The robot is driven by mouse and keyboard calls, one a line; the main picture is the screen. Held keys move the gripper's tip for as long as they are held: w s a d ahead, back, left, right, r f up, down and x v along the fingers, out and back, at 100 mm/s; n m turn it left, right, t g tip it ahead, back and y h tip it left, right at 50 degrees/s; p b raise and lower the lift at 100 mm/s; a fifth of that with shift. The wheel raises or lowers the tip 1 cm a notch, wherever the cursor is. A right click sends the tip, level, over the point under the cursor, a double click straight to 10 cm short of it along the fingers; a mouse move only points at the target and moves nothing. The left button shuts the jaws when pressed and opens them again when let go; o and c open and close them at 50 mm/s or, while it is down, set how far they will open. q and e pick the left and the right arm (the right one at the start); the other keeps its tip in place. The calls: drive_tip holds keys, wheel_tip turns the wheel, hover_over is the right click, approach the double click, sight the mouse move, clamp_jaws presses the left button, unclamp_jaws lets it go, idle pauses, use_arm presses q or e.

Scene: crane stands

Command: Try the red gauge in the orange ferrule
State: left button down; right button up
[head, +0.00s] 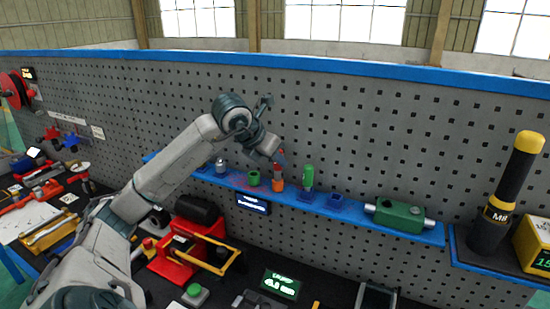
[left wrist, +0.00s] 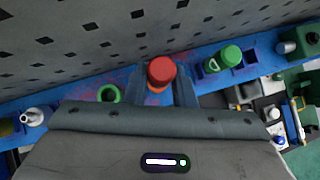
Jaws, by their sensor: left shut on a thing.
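The red gauge (left wrist: 161,71) is held upright between the fingers of my left gripper (left wrist: 163,86), which is shut on it. In the head view, my left gripper (head: 277,158) hangs over the blue shelf, just above the orange ferrule (head: 278,184). The ferrule stands on the shelf. In the left wrist view a little orange (left wrist: 157,89) shows right under the red gauge's head, so the two are nearly in line. The fingers hide the gauge's lower end, and I cannot tell how far it is inside the ferrule. My right gripper is not in view.
On the blue shelf (head: 230,181), a green ferrule (head: 254,178) stands left of the orange one. A green gauge (head: 308,176) stands in a blue holder on the right, beside an empty blue holder (head: 335,201). A green block (head: 399,216) lies further right. The pegboard rises close behind.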

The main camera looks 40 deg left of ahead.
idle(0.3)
use_arm(q)
drive_tip(key=shift+r+p, duration=1.95)
drive_tip(key=shift+r, duration=0.4)
